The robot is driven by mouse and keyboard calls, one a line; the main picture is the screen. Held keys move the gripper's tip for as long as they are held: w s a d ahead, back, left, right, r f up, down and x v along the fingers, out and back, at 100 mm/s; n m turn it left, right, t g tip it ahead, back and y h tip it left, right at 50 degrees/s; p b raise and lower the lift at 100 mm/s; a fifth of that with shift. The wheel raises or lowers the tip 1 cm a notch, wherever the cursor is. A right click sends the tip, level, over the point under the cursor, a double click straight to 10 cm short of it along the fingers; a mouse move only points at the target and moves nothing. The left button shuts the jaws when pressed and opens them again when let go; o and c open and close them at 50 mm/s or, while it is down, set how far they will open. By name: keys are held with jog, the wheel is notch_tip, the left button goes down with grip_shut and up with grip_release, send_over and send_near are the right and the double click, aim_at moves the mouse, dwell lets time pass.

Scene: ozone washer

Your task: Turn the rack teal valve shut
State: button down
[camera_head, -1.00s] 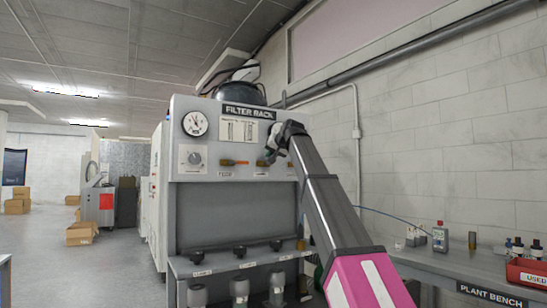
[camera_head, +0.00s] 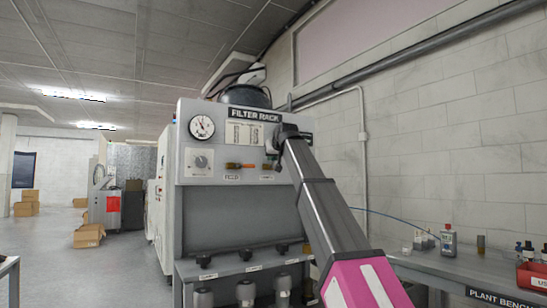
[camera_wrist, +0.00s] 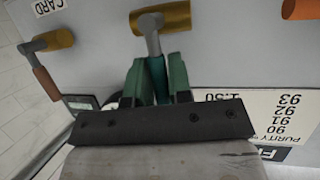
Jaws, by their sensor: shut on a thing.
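The teal valve handle (camera_wrist: 158,78) shows in the wrist view between the two green fingers of my gripper (camera_wrist: 155,82), which is shut on it. A grey stem joins the handle to a brass valve body (camera_wrist: 172,17). The handle lies roughly crosswise to that body. In the head view my gripper (camera_head: 274,154) is at the upper right of the filter rack's front panel (camera_head: 222,169). The arm and gripper hide most of the teal valve there.
An orange-handled valve (camera_head: 240,166) is left of my gripper; another orange handle (camera_wrist: 47,83) shows at left in the wrist view. A gauge (camera_head: 202,127) and dial (camera_head: 200,161) are on the panel. The plant bench (camera_head: 445,277) stands at right.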

jog(key=c, duration=1.1)
grip_release()
jog(key=shift+o, duration=0.2)
jog(key=shift+s, duration=0.15)
jog(key=v, duration=1)
jog(key=shift+s+d, duration=0.2)
jog(key=shift+r, duration=0.1)
jog(key=shift+s, duration=0.1)
